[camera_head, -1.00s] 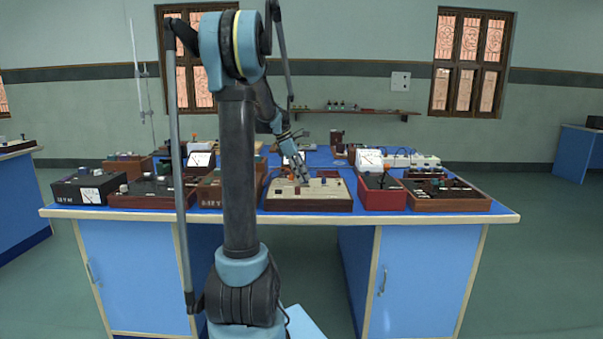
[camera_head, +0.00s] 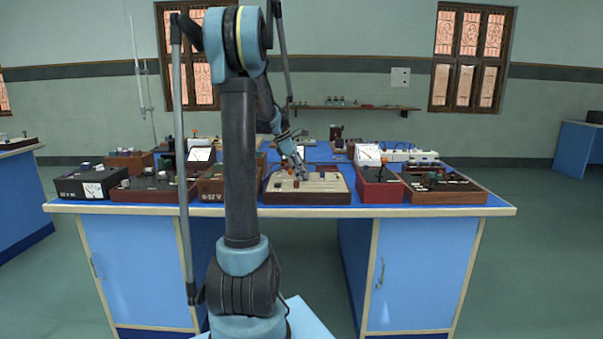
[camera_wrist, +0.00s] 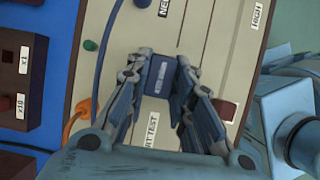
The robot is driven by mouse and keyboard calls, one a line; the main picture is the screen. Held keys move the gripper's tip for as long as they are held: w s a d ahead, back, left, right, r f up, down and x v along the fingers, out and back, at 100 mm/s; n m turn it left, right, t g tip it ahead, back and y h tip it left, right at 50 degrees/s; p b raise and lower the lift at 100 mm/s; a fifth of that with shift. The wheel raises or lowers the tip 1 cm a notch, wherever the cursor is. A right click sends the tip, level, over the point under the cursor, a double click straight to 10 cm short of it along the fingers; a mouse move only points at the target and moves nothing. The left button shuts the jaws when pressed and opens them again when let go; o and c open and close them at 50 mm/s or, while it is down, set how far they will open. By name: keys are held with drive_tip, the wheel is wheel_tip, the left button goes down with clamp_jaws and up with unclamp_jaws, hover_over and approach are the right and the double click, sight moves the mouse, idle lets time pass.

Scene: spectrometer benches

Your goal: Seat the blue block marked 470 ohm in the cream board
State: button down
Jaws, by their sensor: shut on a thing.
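The cream board (camera_head: 335,184) lies in a brown wooden frame near the front edge of the blue bench. In the wrist view the same board (camera_wrist: 215,30) fills the middle, with dark lines and printed labels. My gripper (camera_head: 301,174) is over this board; in the wrist view its fingers (camera_wrist: 160,85) are shut on a blue block (camera_wrist: 158,77). The block has a small pale label, too small to read. I cannot tell whether the block touches the board or is held just above it. The fingers hide the surface below.
A dark red block (camera_wrist: 228,110) sits on the board beside the right finger. A green terminal (camera_wrist: 90,45), an orange plug (camera_wrist: 80,112) and a blue cable are left of the fingers. A red box with a meter (camera_head: 378,188) stands right of the board.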

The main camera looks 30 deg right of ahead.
drive_tip(key=c, duration=1.3)
unclamp_jaws()
drive_tip(key=shift+s+f, duration=0.35)
drive_tip(key=shift+s, duration=0.05)
drive_tip(key=shift+w+f, duration=0.1)
drive_tip(key=shift+f, duration=0.05)
drive_tip(key=shift+w+f, duration=0.4)
drive_tip(key=shift+w, duration=0.25)
drive_tip(key=shift+s+a+r, duration=0.1)
drive_tip(key=shift+s+r, duration=0.15)
drive_tip(key=shift+r, duration=0.05)
drive_tip(key=shift+r, duration=0.1)
drive_tip(key=v, duration=1.2)
